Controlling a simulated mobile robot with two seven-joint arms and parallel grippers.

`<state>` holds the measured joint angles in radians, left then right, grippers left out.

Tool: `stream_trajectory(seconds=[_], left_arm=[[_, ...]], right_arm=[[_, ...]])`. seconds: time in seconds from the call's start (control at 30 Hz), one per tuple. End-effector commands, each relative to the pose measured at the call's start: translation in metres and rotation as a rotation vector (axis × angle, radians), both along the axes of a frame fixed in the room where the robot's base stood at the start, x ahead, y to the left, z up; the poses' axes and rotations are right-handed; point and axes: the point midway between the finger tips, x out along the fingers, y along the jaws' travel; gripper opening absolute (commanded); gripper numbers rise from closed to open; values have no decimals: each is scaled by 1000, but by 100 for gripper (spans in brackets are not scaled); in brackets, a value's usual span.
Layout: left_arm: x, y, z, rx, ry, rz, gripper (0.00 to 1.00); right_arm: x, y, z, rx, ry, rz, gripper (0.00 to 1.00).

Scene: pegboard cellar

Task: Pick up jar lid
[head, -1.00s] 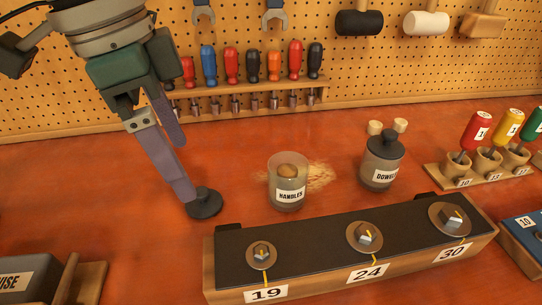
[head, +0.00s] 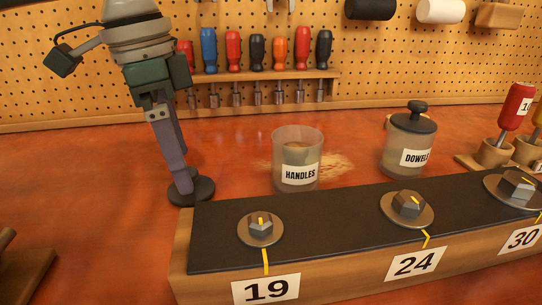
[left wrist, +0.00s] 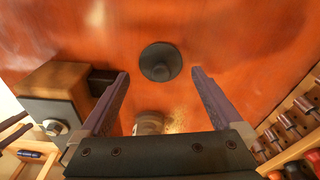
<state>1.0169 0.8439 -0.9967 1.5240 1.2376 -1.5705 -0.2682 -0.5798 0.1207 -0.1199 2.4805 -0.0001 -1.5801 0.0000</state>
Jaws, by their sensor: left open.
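The jar lid (head: 205,191) is a dark round disc lying on the red-brown table, left of the open glass jar labelled HANDLES (head: 298,160). My left gripper (head: 183,188) points down at the lid, and its fingers hide part of it. In the left wrist view the lid (left wrist: 160,62) shows its round knob and appears between the two purple-grey fingers of the gripper (left wrist: 160,76), close to their tips. The gripper is open and empty. I cannot tell the exact height of the fingertips over the lid. My right gripper is out of view.
A wooden block with a black top (head: 335,222) and large bolts marked 19, 24 and 30 stands just right of the lid. A lidded DOWELS jar (head: 410,150) stands farther right. A pegboard with a screwdriver rack (head: 270,80) is behind.

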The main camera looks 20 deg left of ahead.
Motion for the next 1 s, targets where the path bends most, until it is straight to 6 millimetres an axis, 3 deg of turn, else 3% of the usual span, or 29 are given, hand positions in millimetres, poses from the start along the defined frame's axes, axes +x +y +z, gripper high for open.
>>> stream_trajectory(seconds=[0.2,0.47,1.0], left_arm=[[5,-4,-30,1,1,-1,100],[5,-4,-32,1,-1,-2,100],[5,-4,-31,1,-1,-1,39]], right_arm=[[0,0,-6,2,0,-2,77],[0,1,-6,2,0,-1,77],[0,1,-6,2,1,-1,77]])
